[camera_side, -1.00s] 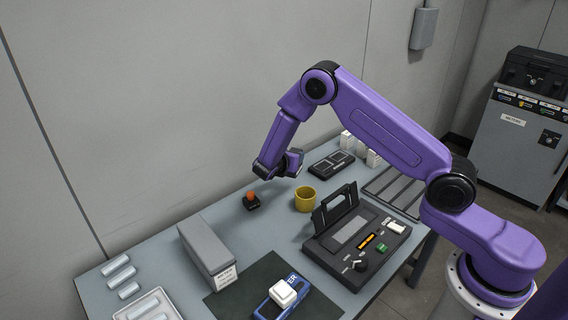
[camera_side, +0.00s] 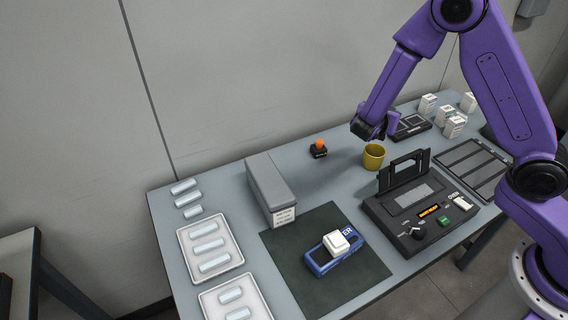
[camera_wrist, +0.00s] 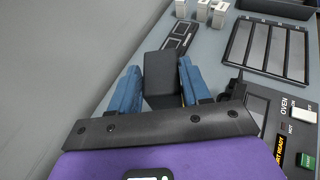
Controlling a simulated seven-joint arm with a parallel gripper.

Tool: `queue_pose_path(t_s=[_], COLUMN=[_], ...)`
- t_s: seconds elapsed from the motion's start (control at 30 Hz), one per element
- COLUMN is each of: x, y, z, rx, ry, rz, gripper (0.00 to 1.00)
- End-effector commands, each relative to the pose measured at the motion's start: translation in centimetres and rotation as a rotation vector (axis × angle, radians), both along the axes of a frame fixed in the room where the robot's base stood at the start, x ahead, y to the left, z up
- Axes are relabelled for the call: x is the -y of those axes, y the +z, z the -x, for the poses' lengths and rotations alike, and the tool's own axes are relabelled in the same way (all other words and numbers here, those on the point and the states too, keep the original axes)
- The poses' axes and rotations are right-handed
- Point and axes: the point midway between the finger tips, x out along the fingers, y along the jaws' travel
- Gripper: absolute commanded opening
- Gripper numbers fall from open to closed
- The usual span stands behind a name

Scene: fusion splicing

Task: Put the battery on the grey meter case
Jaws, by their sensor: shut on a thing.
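My gripper (camera_side: 369,130) is above the table, close behind the yellow cup in the side view. In the wrist view, its two blue fingers are shut on a dark grey block, which I take as the battery (camera_wrist: 162,78). The block is clear of the fingers' front edges and looks held above the table. In the side view it is hard to make out against the dark gripper. The grey meter case (camera_side: 268,183) is a long box with a white label on its end. It stands on the table left of my gripper, with its top bare.
A yellow cup (camera_side: 374,157) and a black block with an orange top (camera_side: 318,149) are near my gripper. The splicer (camera_side: 420,205) has a raised lid. A blue tool with a white block lies on a dark mat (camera_side: 289,262). White trays (camera_side: 187,249) are at left.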

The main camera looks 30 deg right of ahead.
Motion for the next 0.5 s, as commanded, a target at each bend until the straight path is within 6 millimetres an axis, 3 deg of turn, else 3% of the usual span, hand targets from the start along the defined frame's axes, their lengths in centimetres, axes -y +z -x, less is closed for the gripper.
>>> queue_pose_path(t_s=[0.27,0.4,0.5], x=[-11.5,-16.9,-19.8], y=[4.4,6.4,7.5], z=[1.7,4.1,6.1], rx=[0.006,0.008,0.009], ry=[0.453,0.692,0.837], rz=[-0.017,-0.018,-0.016], gripper=[0.04,0.04,0.04])
